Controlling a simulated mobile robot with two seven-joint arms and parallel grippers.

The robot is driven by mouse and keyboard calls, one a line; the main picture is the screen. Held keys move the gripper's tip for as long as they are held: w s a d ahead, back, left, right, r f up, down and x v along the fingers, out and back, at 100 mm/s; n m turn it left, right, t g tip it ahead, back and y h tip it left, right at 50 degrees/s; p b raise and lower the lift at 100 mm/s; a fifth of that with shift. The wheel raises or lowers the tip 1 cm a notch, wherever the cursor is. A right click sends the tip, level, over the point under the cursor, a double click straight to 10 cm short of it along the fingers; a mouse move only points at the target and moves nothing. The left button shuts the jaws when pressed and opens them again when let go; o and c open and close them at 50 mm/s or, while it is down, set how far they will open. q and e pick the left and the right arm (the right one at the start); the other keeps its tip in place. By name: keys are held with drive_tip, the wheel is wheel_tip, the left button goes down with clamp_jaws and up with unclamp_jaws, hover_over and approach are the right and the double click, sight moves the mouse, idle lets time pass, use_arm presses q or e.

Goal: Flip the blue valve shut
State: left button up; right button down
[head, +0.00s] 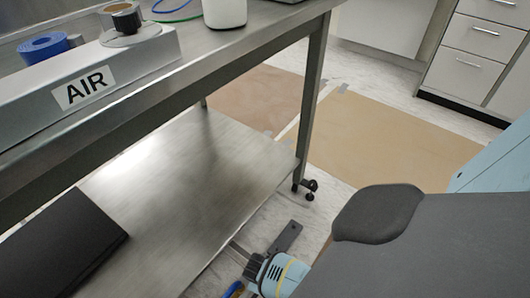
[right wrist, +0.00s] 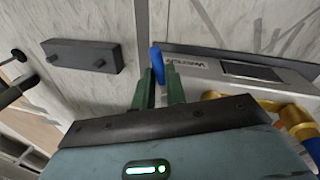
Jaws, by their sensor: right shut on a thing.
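In the right wrist view, a narrow blue lever (right wrist: 157,62) stands between the two green fingers of my right gripper (right wrist: 161,88). The fingers are closed on it, and they hide its lower part. Brass fittings (right wrist: 230,97) lie just right of the fingers, with another blue part (right wrist: 311,150) beside them at the right edge. How the lever joins the fittings is hidden. In the head view, a small blue piece (head: 233,289) shows at the bottom edge, partly cut off, next to a light blue and black part of my right arm. My left gripper is out of view.
A metal table (head: 310,90) with a lower shelf (head: 205,165) fills the left. A box labelled AIR (head: 85,92) stands on top. A dark bar (head: 286,237) lies on the floor near a caster (head: 308,188). A metal unit (right wrist: 198,63) runs behind the gripper.

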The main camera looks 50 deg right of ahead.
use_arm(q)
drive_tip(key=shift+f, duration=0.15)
use_arm(e)
drive_tip(key=shift+s+a+m+g, duration=0.15)
drive_tip(key=shift+a+m, duration=0.15)
drive_tip(key=shift+m, duration=0.45)
drive_tip(key=shift+w+a+m+g, duration=0.15)
drive_tip(key=shift+a+m, duration=0.15)
drive_tip(key=shift+m, duration=0.45)
drive_tip(key=shift+s+a, duration=0.1)
drive_tip(key=c, duration=1.4)
unclamp_jaws()
drive_tip(key=shift+c, duration=0.2)
drive_tip(key=shift+r, duration=0.1)
